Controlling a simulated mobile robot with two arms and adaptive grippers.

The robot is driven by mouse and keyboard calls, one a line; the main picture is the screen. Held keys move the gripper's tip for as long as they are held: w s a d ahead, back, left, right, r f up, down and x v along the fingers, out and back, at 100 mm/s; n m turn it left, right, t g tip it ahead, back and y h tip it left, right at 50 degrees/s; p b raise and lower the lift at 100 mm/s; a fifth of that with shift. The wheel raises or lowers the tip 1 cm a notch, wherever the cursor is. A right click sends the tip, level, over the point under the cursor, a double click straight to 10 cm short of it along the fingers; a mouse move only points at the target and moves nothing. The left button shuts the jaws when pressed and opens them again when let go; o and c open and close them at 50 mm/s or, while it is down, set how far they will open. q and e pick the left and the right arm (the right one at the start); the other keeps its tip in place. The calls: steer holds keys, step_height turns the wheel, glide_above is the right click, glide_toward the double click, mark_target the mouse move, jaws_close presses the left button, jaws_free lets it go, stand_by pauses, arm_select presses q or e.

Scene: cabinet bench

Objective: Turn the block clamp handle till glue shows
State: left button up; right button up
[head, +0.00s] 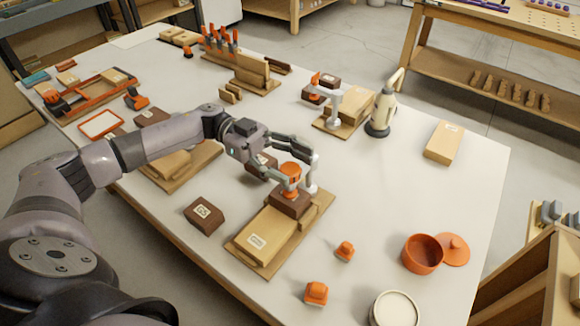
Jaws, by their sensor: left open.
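My left gripper (297,167) reaches in from the left and is open, with its fingers around or beside the orange handle (290,174) of the near block clamp. I cannot tell whether they touch it. The handle sits above a dark brown block (291,203), with the clamp's white post (312,180) partly hidden behind the gripper. A light wooden block (265,234) with a white label lies by the dark block on a wooden base board (312,222). No glue shows at the joint from here. My right gripper is not in view.
A loose dark block (204,214) lies left of the clamp board. Orange knobs (345,251), an orange pot (422,254) and a round white-topped container (394,309) stand in front and right. A second clamp (331,103) and a glue bottle (381,110) stand behind.

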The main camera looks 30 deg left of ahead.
mark_target(287, 166)
arm_select(q)
step_height(287, 166, up, 8)
steer(key=shift+r, duration=0.2)
stand_by(1.8)
steer(key=shift+a+f+t+p, duration=0.15)
steer(key=shift+a+t+p, duration=0.15)
steer(key=shift+p, duration=0.15)
steer(key=s+a+f+n+t+y+p, duration=0.1)
steer(key=s+a+f+n+t+p, duration=0.25)
steer(key=a+f+p, duration=0.35)
steer(key=s+a+f+n+t+p, duration=0.25)
steer(key=a+t+p, duration=0.2)
steer(key=a, duration=0.35)
steer(key=shift+t, duration=0.4)
steer(key=p+x, duration=0.4)
steer(key=x, duration=1.1)
steer(key=shift+d, duration=0.45)
steer(key=shift+w+d+f, duration=0.15)
steer(key=shift+d, duration=0.35)
steer(key=shift+c, duration=0.5)
